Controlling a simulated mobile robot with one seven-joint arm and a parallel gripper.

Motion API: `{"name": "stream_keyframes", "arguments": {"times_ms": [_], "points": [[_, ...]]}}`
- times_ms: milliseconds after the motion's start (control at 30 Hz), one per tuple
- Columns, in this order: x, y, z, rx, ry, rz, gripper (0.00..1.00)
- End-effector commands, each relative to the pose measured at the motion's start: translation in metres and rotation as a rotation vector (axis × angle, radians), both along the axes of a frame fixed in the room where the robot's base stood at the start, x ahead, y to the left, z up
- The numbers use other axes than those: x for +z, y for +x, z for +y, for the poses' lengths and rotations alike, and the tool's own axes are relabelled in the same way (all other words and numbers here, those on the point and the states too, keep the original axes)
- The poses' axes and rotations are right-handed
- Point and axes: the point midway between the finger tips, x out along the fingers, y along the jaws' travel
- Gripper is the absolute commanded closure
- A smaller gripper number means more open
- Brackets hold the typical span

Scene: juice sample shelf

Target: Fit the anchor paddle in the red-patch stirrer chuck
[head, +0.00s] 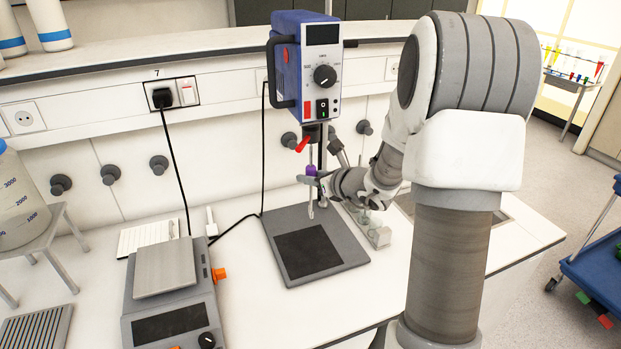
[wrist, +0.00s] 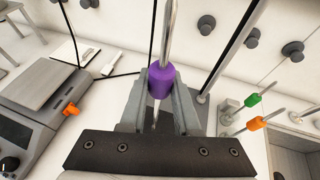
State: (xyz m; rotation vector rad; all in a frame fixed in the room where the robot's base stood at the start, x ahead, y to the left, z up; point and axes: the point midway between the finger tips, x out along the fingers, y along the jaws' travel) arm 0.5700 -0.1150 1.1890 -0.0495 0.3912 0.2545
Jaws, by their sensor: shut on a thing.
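The blue and white stirrer (head: 311,75) stands at the back of the bench, with a red patch on its side. Its dark chuck (head: 314,134) points down, with a red lever (head: 302,145) beside it. My gripper (head: 317,179) is below the chuck, shut on the purple collar of a paddle (head: 311,169). In the wrist view my gripper (wrist: 162,86) has the purple collar (wrist: 161,81) between its jaws, and the metal shaft (wrist: 166,32) runs upward. The shaft is upright under the chuck; I cannot tell whether its top is inside. The paddle's lower end hangs above the stirrer's base plate (head: 345,262).
In the wrist view, paddles with green (wrist: 253,100) and orange (wrist: 256,123) collars lie to the right. A hotplate-like device (head: 170,290) stands left of the base plate. The stirrer's support rod (wrist: 228,50) is close to my gripper's right. A black cable (head: 175,160) hangs behind.

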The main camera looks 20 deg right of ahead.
Motion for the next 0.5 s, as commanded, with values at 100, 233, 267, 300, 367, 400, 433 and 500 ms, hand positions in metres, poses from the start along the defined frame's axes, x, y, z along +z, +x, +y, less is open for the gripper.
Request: {"name": "stream_keyframes", "arguments": {"times_ms": [100,233,267,300,367,400,433,500], "points": [[0.0010,0.0001,-0.0001,0.000,-0.001,-0.001,1.00],[0.0033,0.0002,-0.0001,0.000,-0.001,-0.001,1.00],[0.0040,0.0002,-0.0001,0.000,-0.001,-0.001,1.00],[0.0050,0.0002,0.0000,0.000,-0.001,-0.001,1.00],[0.0064,0.0002,-0.0001,0.000,-0.001,-0.001,1.00],[0.0073,0.0002,0.0000,0.000,-0.001,-0.001,1.00],[0.0079,0.0003,0.0000,0.000,-0.001,-0.001,1.00],[0.0095,0.0003,0.0000,-0.001,-0.001,-0.001,1.00]]}}
